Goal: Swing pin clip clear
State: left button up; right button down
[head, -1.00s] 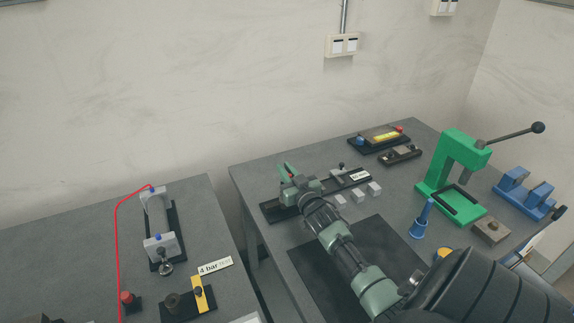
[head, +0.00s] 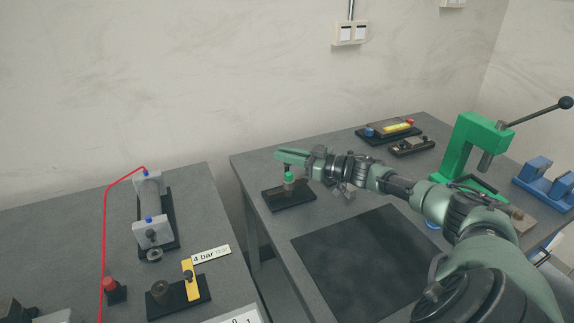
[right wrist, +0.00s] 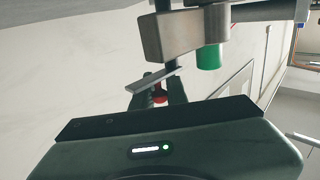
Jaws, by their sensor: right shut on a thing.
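The fixture with a dark base (head: 272,199) stands on the right table, with a green-capped upright post (head: 289,179) on it. My right gripper (head: 288,156) lies level just above the post, pointing left. In the right wrist view a grey metal block (right wrist: 182,38) with a green cylinder (right wrist: 208,54) hangs near the fingers. A thin grey bar, which looks like the pin clip (right wrist: 152,81), slants across the dark fingertips. The gripper is shut on it, though the contact is partly hidden. My left gripper is not in view.
A dark mat (head: 360,258) lies clear in front of the fixture. A green press (head: 462,150) and a blue stand (head: 545,183) are at the right.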

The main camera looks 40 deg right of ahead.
jog(key=shift+a+f+n+g+y+b, duration=0.15)
jog(key=shift+n+g+y+b, duration=0.15)
jog(key=shift+y+b, duration=0.1)
jog(key=c, duration=1.4)
grip_release()
jog(key=shift+w, duration=0.1)
notch_tip(320, 180, up, 20)
jog(key=p, duration=0.2)
jog(key=shift+w, duration=0.15)
jog(key=shift+a, duration=0.1)
